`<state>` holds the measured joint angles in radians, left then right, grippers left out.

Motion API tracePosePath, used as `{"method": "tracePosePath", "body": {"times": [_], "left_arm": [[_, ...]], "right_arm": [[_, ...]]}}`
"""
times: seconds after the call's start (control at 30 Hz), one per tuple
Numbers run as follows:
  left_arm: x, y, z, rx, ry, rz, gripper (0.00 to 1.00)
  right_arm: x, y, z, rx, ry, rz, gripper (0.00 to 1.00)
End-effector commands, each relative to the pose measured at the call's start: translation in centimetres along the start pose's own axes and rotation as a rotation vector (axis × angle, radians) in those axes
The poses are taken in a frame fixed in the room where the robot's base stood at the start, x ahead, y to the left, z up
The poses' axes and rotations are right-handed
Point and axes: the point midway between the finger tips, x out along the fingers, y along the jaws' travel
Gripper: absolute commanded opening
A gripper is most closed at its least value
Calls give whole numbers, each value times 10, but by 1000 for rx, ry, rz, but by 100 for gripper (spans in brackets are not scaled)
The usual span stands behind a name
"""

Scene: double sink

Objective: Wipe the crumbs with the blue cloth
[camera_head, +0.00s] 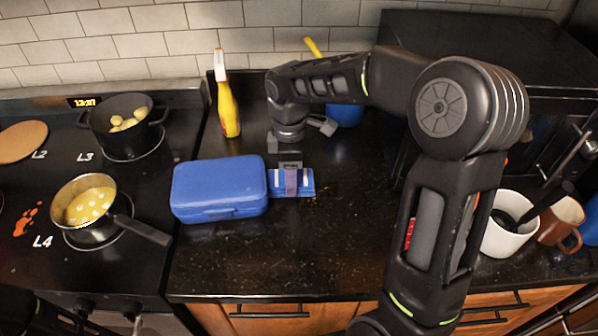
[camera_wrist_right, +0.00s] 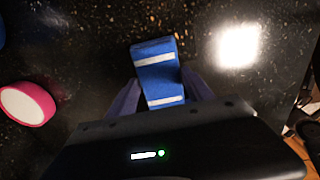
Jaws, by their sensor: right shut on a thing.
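The blue cloth (camera_head: 306,184) is a small folded piece with white stripes, low over or on the dark counter, just right of a blue lunch box. My right gripper (camera_head: 290,182) points down at the cloth and is shut on it. In the right wrist view the cloth (camera_wrist_right: 158,75) sticks out between the purple fingers of my gripper (camera_wrist_right: 163,100). Small pale and brown specks lie around the cloth; I cannot tell crumbs from the counter's own speckle. My left gripper is not in view.
The blue lunch box (camera_head: 218,188) stands beside the cloth. A yellow bottle (camera_head: 228,108) is behind it. The stove with a pot (camera_head: 124,122) and a saucepan (camera_head: 88,204) is at left. A white pot (camera_head: 507,232) stands at right. Counter in front is clear.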

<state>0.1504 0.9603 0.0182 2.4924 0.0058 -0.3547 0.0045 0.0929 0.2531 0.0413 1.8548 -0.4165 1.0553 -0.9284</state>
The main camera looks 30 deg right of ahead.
Motion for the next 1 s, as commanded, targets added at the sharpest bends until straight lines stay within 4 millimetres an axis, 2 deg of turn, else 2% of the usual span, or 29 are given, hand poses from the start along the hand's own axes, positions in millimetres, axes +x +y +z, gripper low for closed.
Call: {"method": "tracePosePath", "body": {"times": [0.07,0.1,0.13,0.17,0.23,0.27,0.83,1.0], "left_arm": [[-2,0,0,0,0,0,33],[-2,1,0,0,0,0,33],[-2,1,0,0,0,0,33],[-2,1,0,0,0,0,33],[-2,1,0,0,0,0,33],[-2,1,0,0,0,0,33],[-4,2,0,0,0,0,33],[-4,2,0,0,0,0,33]], "right_arm": [[-1,0,-10,-3,5,0,27],[-1,0,-14,-2,6,0,22],[-1,0,-16,-2,6,0,22],[-1,0,-18,-2,7,1,16],[-1,0,-22,-2,10,2,16],[-2,0,-23,-2,11,3,9],[-4,0,-25,-4,14,5,9],[-4,0,-18,-3,13,5,9]]}}
